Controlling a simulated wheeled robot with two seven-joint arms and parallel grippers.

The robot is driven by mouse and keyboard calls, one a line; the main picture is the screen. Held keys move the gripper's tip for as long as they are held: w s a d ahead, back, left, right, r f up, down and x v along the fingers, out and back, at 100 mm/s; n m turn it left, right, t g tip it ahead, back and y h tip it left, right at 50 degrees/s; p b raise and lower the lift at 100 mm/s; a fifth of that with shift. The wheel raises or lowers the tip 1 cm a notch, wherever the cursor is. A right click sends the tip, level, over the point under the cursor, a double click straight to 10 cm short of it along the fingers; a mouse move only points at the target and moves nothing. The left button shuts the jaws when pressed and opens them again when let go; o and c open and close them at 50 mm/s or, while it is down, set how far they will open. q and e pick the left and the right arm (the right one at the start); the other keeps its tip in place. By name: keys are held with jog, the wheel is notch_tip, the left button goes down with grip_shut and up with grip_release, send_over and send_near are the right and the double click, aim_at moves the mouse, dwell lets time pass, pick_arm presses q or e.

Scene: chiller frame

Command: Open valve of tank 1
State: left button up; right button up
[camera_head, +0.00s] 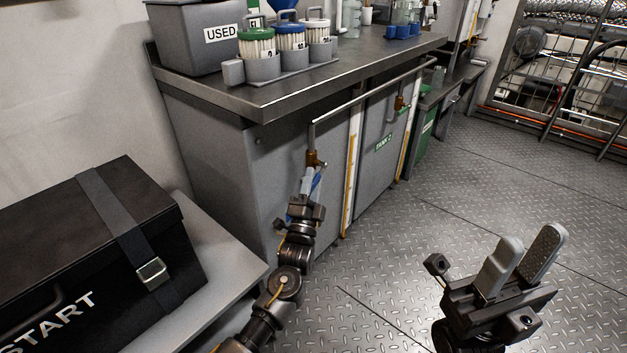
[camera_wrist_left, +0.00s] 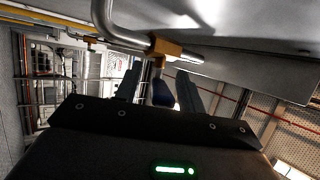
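A brass valve (camera_head: 315,159) sits on the grey pipe at the front of the left cabinet panel. My left gripper (camera_head: 311,190) is just below the valve. My right gripper (camera_head: 528,243) is open and empty over the floor. No tank 1 label is readable.
A second brass valve (camera_head: 398,103) is further along, by a green TANK 2 label (camera_head: 383,143). The grey pipe (camera_head: 370,88) runs below the counter (camera_head: 290,92). A black case (camera_head: 80,250) stands at left. The floor (camera_head: 400,250) at right is clear.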

pick_arm(q)
jog(key=d+p+v, duration=0.1)
jog(key=v, duration=0.6)
jog(key=shift+a+p, duration=0.4)
jog(key=shift+a, duration=0.1)
